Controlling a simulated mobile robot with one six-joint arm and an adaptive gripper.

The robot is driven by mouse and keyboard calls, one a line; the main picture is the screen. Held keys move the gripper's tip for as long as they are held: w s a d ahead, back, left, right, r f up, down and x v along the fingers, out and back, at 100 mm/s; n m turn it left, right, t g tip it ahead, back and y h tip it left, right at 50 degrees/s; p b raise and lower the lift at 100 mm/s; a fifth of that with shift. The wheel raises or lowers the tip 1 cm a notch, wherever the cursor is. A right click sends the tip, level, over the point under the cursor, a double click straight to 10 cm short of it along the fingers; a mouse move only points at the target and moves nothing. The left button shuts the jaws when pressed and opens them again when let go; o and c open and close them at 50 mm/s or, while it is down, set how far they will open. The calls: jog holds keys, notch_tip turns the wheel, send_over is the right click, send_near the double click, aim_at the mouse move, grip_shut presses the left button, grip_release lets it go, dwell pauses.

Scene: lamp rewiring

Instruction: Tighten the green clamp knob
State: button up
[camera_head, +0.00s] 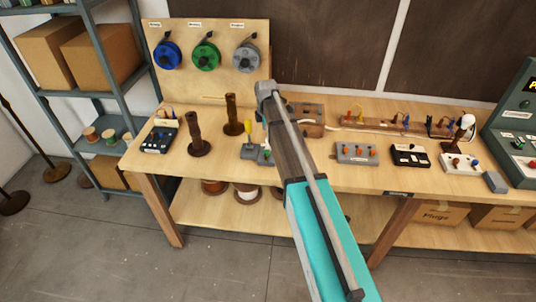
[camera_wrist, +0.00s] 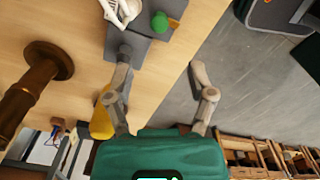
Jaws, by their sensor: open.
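The green clamp knob (camera_wrist: 160,22) is a small round green ball on a dark grey block (camera_wrist: 128,47) near the table's edge in the wrist view. In the head view, a grey block (camera_head: 265,157) with a green spot shows beside my arm, partly covered by it. My gripper (camera_wrist: 159,60) is open and empty. Its two fingers are spread wide, and the knob shows beyond and between the fingertips, not touching them. The left fingertip overlaps the grey block in the picture; I cannot tell whether they touch. My gripper is hidden in the head view.
A yellow-handled tool (camera_head: 248,127) stands left of the block; its yellow part is behind my left finger (camera_wrist: 102,118). Two brown wooden posts (camera_head: 195,135) (camera_head: 232,115) stand further left. Switch boxes (camera_head: 357,153) lie to the right. The table edge drops to open floor (camera_wrist: 230,100).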

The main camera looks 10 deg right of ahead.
aim_at(267, 151)
jog(key=shift+f+b, duration=5.05)
jog(key=shift+f, duration=0.3)
jog(key=shift+c, duration=0.2)
grip_shut()
jog(key=shift+d, duration=0.25)
jog(key=shift+a, duration=0.15)
